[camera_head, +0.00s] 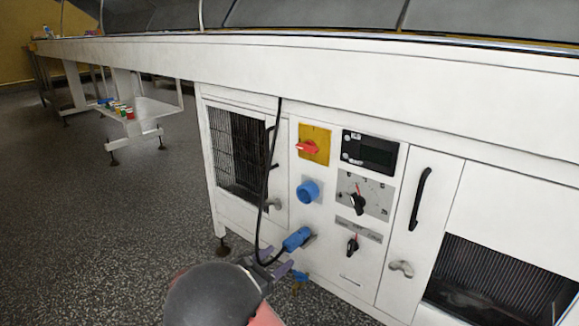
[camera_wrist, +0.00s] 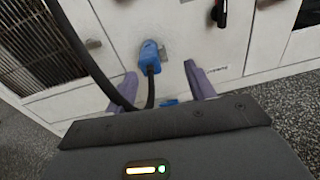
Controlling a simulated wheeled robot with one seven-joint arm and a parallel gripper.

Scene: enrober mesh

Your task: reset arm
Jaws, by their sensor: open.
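My gripper (camera_head: 277,262) is low in front of the white machine's control panel. Its two purple fingers are spread apart, and they show on either side in the wrist view (camera_wrist: 161,77). A blue plug (camera_head: 297,239) sits at the panel just beyond the fingers, and it also shows between them in the wrist view (camera_wrist: 150,57). The fingers appear clear of the plug. A black cable (camera_head: 264,180) hangs down the panel and loops to the plug. In the wrist view the cable (camera_wrist: 85,55) passes close to the left finger; whether they touch I cannot tell.
The panel carries a red switch on a yellow plate (camera_head: 314,144), a blue socket (camera_head: 308,192), black knobs (camera_head: 357,203) and a door handle (camera_head: 420,198). A long white ledge (camera_head: 300,75) overhangs above. Open speckled floor (camera_head: 110,220) lies to the left.

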